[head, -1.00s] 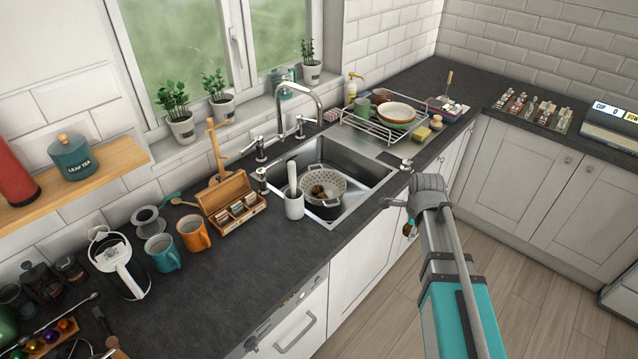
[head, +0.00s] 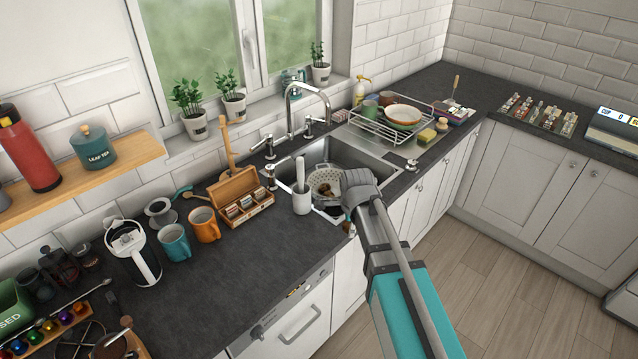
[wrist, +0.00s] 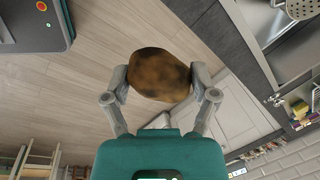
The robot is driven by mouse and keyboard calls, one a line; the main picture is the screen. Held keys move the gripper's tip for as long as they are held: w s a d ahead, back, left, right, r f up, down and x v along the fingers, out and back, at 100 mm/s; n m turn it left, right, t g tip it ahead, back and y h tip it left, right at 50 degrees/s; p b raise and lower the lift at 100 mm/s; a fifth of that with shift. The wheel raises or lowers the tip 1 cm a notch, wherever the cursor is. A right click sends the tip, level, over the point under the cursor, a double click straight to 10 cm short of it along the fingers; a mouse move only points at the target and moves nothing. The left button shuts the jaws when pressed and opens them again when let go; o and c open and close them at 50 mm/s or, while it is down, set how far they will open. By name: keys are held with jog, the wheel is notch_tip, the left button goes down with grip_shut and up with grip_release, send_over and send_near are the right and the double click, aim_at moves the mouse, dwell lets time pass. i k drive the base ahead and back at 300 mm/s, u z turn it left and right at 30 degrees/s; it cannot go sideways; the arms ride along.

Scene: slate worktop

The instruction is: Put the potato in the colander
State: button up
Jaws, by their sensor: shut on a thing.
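The potato (wrist: 158,73), brown with dark patches, is held between the two fingers of my gripper (wrist: 158,82) in the wrist view. The floor shows below it there. In the head view my gripper (head: 350,215) is at the front edge of the worktop by the sink, mostly hidden behind my own wrist; the potato cannot be made out clearly. The colander (head: 318,176), pale with holes, sits in the sink to the upper left of my gripper. Some brown things lie in it. A part of it also shows at the top right of the wrist view (wrist: 300,8).
A white holder (head: 302,202) with an upright handle stands left of the colander. The tap (head: 291,110) rises behind the sink (head: 365,157). A dish rack (head: 385,132) with a bowl stands to the right. A wooden tea box (head: 240,197) and mugs stand left.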

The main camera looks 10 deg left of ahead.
aim_at(336, 193)
jog(key=u, duration=0.1)
jog(key=i, duration=1)
jog(key=u, duration=0.05)
